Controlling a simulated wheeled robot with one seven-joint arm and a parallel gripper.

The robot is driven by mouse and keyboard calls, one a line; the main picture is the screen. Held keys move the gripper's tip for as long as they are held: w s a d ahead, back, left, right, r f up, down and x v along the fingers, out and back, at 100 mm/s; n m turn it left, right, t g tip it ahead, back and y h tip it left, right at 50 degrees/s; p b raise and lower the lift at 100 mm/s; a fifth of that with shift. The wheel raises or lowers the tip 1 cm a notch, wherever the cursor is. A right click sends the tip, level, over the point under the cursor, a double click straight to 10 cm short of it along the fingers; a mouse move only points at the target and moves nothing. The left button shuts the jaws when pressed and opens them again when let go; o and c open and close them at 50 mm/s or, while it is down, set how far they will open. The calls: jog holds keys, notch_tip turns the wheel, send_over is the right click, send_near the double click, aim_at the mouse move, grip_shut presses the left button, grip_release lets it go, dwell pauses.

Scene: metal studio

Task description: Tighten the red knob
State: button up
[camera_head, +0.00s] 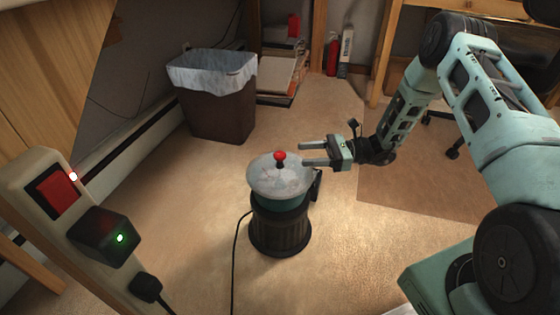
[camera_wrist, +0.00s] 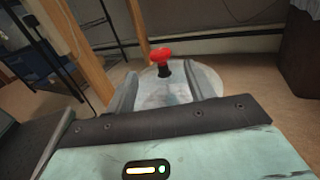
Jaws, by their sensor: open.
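The red knob (camera_head: 280,156) sits on a short dark stem at the top middle of a pale domed lid (camera_head: 262,182). The lid covers a teal pot (camera_head: 280,199) that stands on a dark ribbed base (camera_head: 281,232). My gripper (camera_head: 301,153) is open and empty, just right of the knob and apart from it, its two fingers pointing left. In the wrist view the red knob (camera_wrist: 161,54) shows upright beyond and between the two open fingers (camera_wrist: 163,90), with the pale lid (camera_wrist: 178,90) below it.
A power strip with a red switch (camera_head: 53,190) and a black plug (camera_head: 104,237) fills the left front. A black cord (camera_head: 236,262) runs down the floor beside the pot base. A lined brown bin (camera_head: 216,114) stands behind. Open floor lies around the base.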

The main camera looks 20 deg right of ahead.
aim_at(280, 154)
jog(key=b+x, duration=0.3)
jog(key=x, duration=0.5)
jog(key=shift+a, duration=0.2)
